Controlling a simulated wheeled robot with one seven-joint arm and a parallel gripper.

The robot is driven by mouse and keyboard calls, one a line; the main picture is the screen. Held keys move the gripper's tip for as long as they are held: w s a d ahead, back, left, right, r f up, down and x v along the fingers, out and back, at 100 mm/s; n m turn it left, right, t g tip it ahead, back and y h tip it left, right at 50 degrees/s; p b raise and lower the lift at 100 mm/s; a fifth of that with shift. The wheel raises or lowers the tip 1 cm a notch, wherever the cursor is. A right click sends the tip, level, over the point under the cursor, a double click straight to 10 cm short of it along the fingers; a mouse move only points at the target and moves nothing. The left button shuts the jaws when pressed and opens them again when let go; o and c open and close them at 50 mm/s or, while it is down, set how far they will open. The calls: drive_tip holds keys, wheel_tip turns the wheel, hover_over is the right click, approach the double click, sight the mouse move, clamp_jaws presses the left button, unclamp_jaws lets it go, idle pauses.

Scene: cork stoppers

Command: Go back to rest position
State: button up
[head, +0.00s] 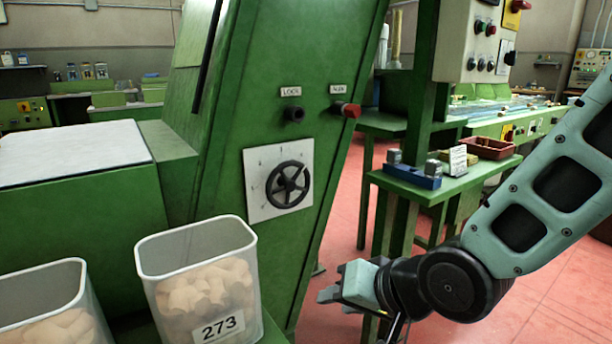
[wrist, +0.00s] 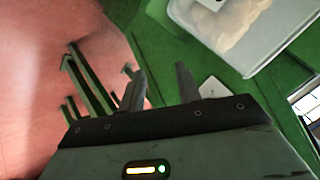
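My gripper (head: 330,294) hangs at the end of my arm at the lower right of the head view, over the pink floor and in front of the green machine. In the wrist view, my gripper (wrist: 161,78) has its two fingers apart with nothing between them. A clear bin labelled 273 (head: 160,262), holding pale cork stoppers (head: 205,287), stands left of my gripper and apart from it. A clear bin with pale contents (wrist: 272,52) also shows at the top right of the wrist view.
A second clear bin (head: 88,300) of corks is cut off at the lower left. The green machine (head: 240,170) has a black handwheel (head: 288,184) and knobs facing me. A green side table (head: 445,188) with small items stands behind my gripper. Pink floor (head: 340,240) is open between them.

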drive_tip(key=s+d+n+g+h, duration=0.3)
drive_tip(key=s+d+n, duration=0.1)
drive_tip(key=s, duration=0.4)
drive_tip(key=s+d+n+g+h, duration=0.3)
drive_tip(key=s+d+n+g, duration=0.15)
drive_tip(key=s, duration=0.35)
wheel_tip(320, 180, up, 27)
drive_tip(key=p, duration=2.6)
drive_tip(key=shift+s+f+t, duration=0.15)
drive_tip(key=shift+t, duration=0.2)
